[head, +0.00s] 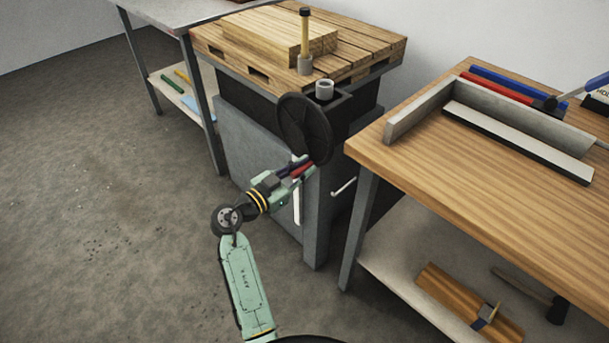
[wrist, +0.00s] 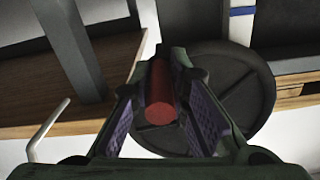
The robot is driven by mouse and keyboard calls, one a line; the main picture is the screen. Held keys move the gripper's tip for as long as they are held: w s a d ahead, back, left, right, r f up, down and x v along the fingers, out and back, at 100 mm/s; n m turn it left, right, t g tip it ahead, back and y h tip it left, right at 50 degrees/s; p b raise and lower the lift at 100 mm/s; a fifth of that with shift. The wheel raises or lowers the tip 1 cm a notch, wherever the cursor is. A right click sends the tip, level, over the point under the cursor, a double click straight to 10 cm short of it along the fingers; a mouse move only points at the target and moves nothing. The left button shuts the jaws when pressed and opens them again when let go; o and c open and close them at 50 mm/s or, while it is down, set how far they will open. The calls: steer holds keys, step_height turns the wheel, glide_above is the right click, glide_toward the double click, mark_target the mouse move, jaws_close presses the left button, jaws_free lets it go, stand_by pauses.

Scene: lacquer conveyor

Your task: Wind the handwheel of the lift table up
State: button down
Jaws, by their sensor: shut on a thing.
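The lift table (head: 245,150) is a grey cabinet with a black upper body and a slatted wooden top. Its black handwheel (head: 300,122) is a round disc on the side facing me, at the front corner. My gripper (head: 302,170) is at the wheel's lower edge, shut on the wheel's red handle (wrist: 159,98). In the wrist view the handle lies between my two purple-padded fingers, and the dark wheel disc (wrist: 245,100) is behind them. My fingers hide part of the handle and of the wheel.
A thin bent bar (head: 343,187) sticks out right of the wheel. A wooden workbench (head: 450,165) stands close on the right, a metal table (head: 165,12) at left. Floor at left is clear.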

mark_target(297, 155)
steer(key=b, duration=0.2)
steer(key=a+f+m+b, duration=0.1)
steer(key=b, duration=0.1)
steer(key=shift+w+f, duration=0.25)
steer(key=shift+w, duration=0.15)
steer(key=w+a+m+b, duration=0.1)
steer(key=m+b, duration=0.1)
steer(key=b, duration=0.3)
steer(key=w+a+m+b, duration=0.1)
steer(key=b, duration=0.4)
steer(key=w+a+m+b, duration=0.1)
steer(key=m+b, duration=0.1)
steer(key=b, duration=0.3)
steer(key=shift+r+m, duration=0.3)
steer(key=shift+r, duration=0.05)
steer(key=shift+w+a+r, duration=0.1)
steer(key=c, duration=1.5)
jaws_free()
steer(key=shift+c, duration=0.2)
